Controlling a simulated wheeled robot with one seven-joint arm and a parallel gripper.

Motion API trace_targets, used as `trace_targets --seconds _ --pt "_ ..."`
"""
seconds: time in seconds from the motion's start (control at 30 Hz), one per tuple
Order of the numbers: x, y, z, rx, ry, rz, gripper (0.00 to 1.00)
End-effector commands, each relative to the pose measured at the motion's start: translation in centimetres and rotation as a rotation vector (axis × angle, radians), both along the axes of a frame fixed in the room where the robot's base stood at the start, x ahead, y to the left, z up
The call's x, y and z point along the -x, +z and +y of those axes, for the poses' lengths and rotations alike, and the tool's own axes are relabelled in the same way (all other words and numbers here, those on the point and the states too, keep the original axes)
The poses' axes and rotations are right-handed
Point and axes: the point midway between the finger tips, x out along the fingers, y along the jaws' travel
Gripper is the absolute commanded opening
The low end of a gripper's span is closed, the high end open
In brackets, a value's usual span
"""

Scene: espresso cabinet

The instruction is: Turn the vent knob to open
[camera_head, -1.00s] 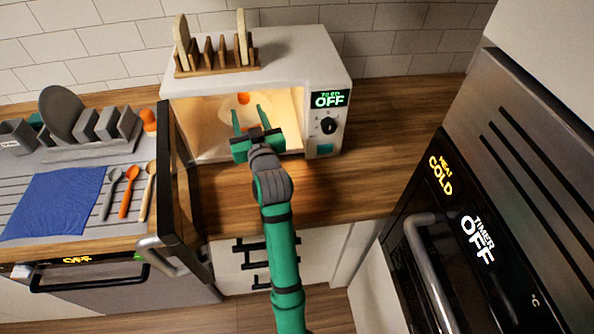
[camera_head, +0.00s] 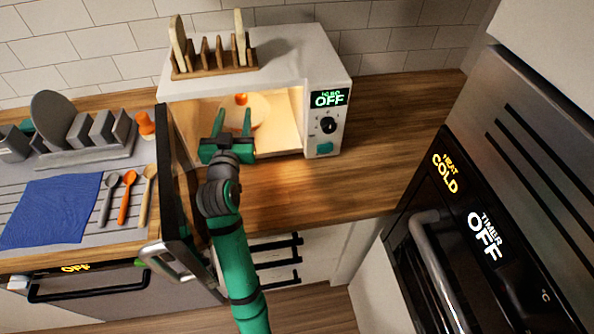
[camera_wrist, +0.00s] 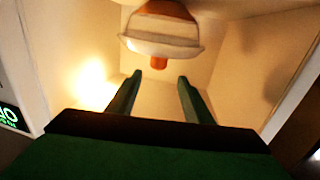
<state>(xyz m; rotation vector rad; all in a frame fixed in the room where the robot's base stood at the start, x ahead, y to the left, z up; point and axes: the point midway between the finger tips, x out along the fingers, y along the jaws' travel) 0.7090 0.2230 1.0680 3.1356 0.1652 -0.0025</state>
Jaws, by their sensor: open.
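An orange knob (camera_head: 240,98) shows on a pale, domed lid (camera_head: 261,110) inside the lit microwave (camera_head: 290,50), whose door (camera_head: 172,185) stands open. In the wrist view, which looks upside down, the knob (camera_wrist: 160,62) sticks out from the pale lid (camera_wrist: 160,45), with an orange-brown bowl (camera_wrist: 165,9) beyond it. My gripper (camera_head: 233,112) is at the microwave opening, its fingers open and pointing in. In the wrist view the gripper (camera_wrist: 160,76) has its fingertips just short of the knob, one to each side in the picture. Nothing is between the fingers. I cannot tell the knob's setting.
The control panel (camera_head: 327,123) edges the opening on the right. A toast rack (camera_head: 215,62) stands on top. A dish rack (camera_head: 90,150), spoons (camera_head: 127,197) and a blue cloth (camera_head: 50,210) lie left. The wooden counter (camera_head: 390,135) is clear right of the microwave.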

Motion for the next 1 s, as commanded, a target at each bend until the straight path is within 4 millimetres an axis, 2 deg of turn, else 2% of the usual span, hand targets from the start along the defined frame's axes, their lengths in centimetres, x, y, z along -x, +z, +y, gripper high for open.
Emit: trace_targets --seconds 0.03,0.6,1.0 --pt "-1.1 0.2 -0.2 -0.002 -0.005 -0.001 0.46" --pt "-10.3 0.2 1.0 -0.002 0.005 -0.001 0.46" --pt "-10.1 0.1 1.1 -0.001 0.161 0.002 0.46"
